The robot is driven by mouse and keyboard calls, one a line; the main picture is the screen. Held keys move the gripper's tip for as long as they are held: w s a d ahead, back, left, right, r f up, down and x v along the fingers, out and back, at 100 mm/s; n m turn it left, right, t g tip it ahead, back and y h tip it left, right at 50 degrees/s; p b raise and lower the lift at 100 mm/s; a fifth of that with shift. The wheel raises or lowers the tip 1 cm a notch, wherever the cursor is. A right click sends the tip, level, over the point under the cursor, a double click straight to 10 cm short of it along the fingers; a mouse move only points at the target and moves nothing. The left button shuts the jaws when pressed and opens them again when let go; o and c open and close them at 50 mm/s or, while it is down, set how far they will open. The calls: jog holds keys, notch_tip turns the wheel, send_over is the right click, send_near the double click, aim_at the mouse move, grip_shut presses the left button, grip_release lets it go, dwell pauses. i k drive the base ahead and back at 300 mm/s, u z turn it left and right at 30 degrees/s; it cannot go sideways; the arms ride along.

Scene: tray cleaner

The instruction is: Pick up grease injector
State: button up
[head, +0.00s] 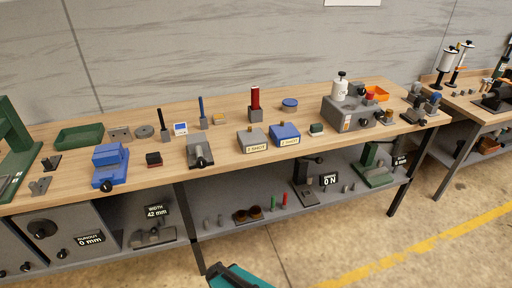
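I cannot tell for sure which thing is the grease injector; several small tools could fit. A red cylinder (255,98) stands upright in a dark holder near the back middle of the long workbench. A white canister with a black top (341,88) stands on a grey machine (352,115) at the bench's right. Two tall white-and-black hand tools (446,62) stand upright on the second bench at the far right.
The long wooden workbench (225,143) carries a green tray (79,136), a blue vise (110,164), grey and blue boxes, and small parts. A lower shelf (213,230) holds more items. A wall stands behind. Floor with a yellow line (400,259) is clear at right.

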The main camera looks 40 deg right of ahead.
aim_at(255, 91)
jog(key=z, duration=4.25)
jog(key=i, duration=0.1)
jog(key=u, duration=2.9)
jog(key=i, duration=0.9)
jog(key=u, duration=0.65)
